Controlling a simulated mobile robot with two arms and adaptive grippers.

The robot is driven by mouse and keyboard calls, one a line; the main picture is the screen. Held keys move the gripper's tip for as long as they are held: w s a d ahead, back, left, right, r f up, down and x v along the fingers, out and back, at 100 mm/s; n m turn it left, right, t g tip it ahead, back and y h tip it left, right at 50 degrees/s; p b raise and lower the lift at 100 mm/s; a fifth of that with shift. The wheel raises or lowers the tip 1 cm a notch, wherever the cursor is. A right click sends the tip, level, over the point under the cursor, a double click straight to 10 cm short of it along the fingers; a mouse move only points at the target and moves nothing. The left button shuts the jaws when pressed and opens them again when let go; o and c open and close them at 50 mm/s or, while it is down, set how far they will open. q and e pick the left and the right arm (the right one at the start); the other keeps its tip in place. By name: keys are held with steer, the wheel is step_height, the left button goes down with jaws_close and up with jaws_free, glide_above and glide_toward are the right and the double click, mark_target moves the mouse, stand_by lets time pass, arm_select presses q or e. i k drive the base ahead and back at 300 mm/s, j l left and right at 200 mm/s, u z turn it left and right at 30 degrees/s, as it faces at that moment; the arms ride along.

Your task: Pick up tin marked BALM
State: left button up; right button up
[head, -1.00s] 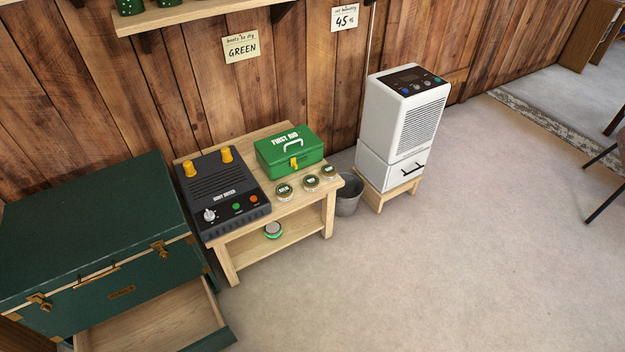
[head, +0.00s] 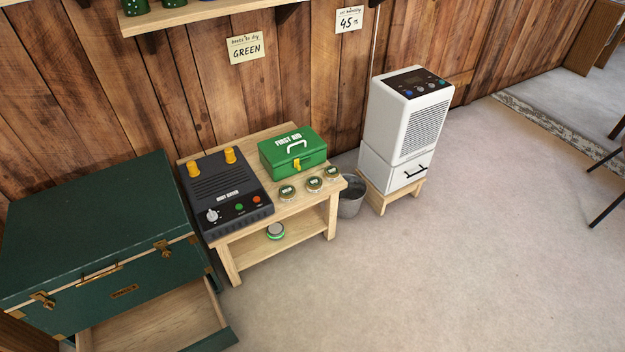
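Three small round tins with labelled lids stand in a row on the wooden bench's top, in front of the green first aid box: a left tin (head: 287,192), a middle tin (head: 314,184) and a right tin (head: 332,173). Their lettering is too small to read, so I cannot tell which one is marked BALM. Another round tin (head: 275,231), green with a pale top, sits on the bench's lower shelf. Neither of my grippers is in view.
The wooden bench (head: 300,208) also holds a black boot dryer (head: 228,190) and the first aid box (head: 293,153). A bucket (head: 351,197) and white dehumidifier (head: 405,125) stand right. A green trunk (head: 90,230) with an open drawer (head: 160,325) stands left. Floor in front is clear.

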mark_target(286, 193)
steer(key=i+l+u, duration=0.35)
steer(key=i+l, duration=0.2)
steer(key=l, duration=0.2)
steer(key=i+l+u, duration=0.2)
steer(key=l, duration=0.2)
